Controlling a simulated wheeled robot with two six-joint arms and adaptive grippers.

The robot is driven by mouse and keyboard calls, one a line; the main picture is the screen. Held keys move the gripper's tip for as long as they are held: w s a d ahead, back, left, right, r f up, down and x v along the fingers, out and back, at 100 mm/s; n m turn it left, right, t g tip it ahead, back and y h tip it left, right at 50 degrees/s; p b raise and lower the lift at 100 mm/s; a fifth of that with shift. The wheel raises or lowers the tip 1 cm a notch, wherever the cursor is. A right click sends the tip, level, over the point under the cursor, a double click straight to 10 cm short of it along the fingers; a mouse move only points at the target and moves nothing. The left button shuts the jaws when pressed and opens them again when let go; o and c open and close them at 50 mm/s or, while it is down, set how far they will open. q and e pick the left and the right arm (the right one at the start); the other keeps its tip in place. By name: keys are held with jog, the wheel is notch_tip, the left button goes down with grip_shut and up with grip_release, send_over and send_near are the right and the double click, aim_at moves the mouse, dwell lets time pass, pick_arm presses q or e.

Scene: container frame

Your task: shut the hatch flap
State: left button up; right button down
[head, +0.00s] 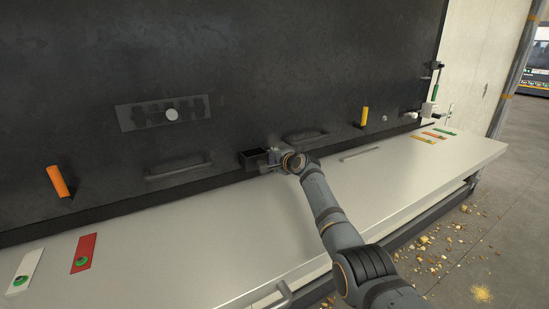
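I cannot tell for sure which part is the hatch flap. A long pale panel (190,250) lies flat like a shelf along the foot of a dark upright wall (300,60). My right arm reaches over the pale panel, and its gripper (270,161) is close to the dark wall, beside a small open-topped dark box (252,157). Its fingers are small and partly hidden, so I cannot tell whether they are open or touch the box. My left gripper is not in view.
The dark wall carries recessed handles (178,172), a plate with a round knob (171,114), and yellow (364,117) and orange (58,181) levers. Coloured tags (84,252) lie on the pale panel. Yellowish debris (440,255) litters the floor at right.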

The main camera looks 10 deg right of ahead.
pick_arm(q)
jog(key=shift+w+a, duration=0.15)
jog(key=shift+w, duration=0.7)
pick_arm(e)
jog(key=v, duration=0.8)
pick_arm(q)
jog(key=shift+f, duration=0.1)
